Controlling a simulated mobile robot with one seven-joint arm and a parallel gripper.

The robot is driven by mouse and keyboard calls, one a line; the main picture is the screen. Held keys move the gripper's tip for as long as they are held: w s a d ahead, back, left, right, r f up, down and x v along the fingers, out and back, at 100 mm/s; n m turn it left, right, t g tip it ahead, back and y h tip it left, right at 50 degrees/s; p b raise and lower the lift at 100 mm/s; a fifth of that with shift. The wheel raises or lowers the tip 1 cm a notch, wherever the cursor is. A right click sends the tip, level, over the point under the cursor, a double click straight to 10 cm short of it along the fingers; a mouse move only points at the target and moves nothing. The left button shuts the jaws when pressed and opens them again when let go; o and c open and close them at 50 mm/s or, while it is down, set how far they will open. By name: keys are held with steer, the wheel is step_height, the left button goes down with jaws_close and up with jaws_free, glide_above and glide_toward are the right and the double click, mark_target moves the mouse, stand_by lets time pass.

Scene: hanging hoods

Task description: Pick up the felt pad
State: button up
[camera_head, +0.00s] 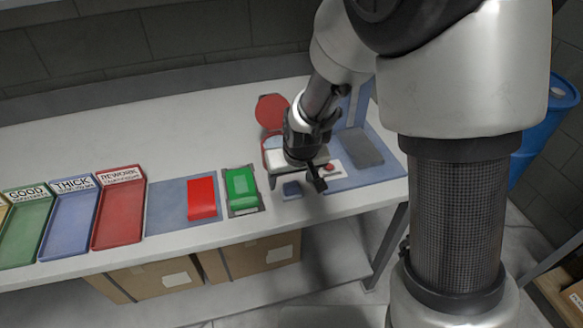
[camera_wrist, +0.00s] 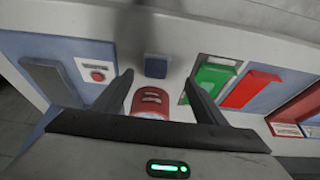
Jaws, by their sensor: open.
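A small dark blue square pad (camera_head: 291,189), which looks like the felt pad, lies on the white table close to its front edge. In the wrist view the pad (camera_wrist: 156,65) shows beyond my fingertips, roughly between their lines, with nothing touching it that I can see. My gripper (camera_head: 314,174) is above the table, just right of the pad in the head view. In the wrist view my gripper (camera_wrist: 160,77) has its two fingers apart with nothing held between them.
A device with a raised round red lid (camera_head: 271,110) stands behind the pad, partly hidden by my gripper. A red button (camera_head: 328,168) and grey slab (camera_head: 362,146) are to the right. A green block (camera_head: 242,188), red block (camera_head: 201,198) and labelled trays, including a red one (camera_head: 119,212), are left.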

mark_target(291, 185)
steer(key=shift+w+d+b+x, duration=0.15)
steer(key=shift+x, duration=1.55)
steer(key=shift+w+d+b+x, duration=0.15)
steer(key=shift+d+x, duration=0.05)
steer(key=shift+x, duration=1.5)
steer(key=shift+r, duration=0.1)
steer(key=c, duration=1.2)
step_height(291, 185, up, 10)
steer(key=shift+p, duration=0.6)
steer(key=shift+c, duration=0.2)
steer(key=o, duration=0.6)
steer(key=c, duration=0.4)
